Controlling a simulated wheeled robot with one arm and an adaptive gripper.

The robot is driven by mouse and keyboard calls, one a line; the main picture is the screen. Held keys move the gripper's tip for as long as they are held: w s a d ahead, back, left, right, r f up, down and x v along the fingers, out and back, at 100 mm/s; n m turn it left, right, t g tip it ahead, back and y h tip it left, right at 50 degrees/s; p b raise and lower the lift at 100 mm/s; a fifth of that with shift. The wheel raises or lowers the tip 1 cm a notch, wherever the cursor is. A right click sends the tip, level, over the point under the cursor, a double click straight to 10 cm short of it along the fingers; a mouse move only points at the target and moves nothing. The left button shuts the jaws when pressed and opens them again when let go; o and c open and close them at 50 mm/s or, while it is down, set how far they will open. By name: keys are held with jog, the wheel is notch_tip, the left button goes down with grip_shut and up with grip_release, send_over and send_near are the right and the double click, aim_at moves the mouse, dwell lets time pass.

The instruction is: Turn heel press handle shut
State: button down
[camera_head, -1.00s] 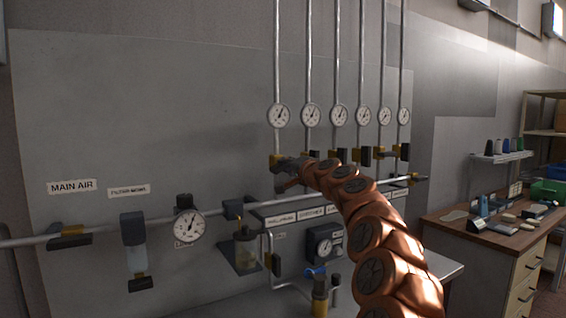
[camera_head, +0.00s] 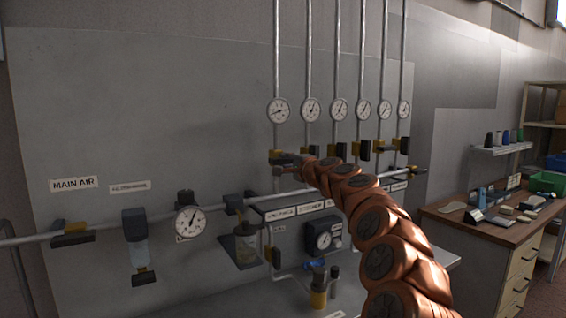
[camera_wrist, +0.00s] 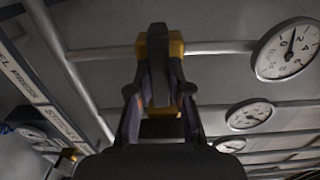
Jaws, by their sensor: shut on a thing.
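The heel press handle (camera_wrist: 158,68) is a dark lever on a yellow valve body (camera_wrist: 176,46) in the wrist view. It lies roughly across its grey pipe. My gripper (camera_wrist: 160,98) is shut on the handle, with one finger on each side. In the head view my gripper (camera_head: 284,158) is at the leftmost yellow valve (camera_head: 274,157) of the row, under its gauge (camera_head: 278,110); the handle is mostly hidden there. A label ending in "EL PRESS" (camera_wrist: 18,77) shows at the wrist view's left.
Several valves like this one (camera_head: 363,150) stand close on the right, with gauges above. The horizontal air pipe (camera_head: 160,217) and label strip (camera_head: 308,208) run below. A bench with drawers (camera_head: 490,225) stands at the right.

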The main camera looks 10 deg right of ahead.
jog(key=shift+f, duration=0.15)
jog(key=c, duration=1.1)
grip_release()
jog(key=shift+s+d, duration=0.1)
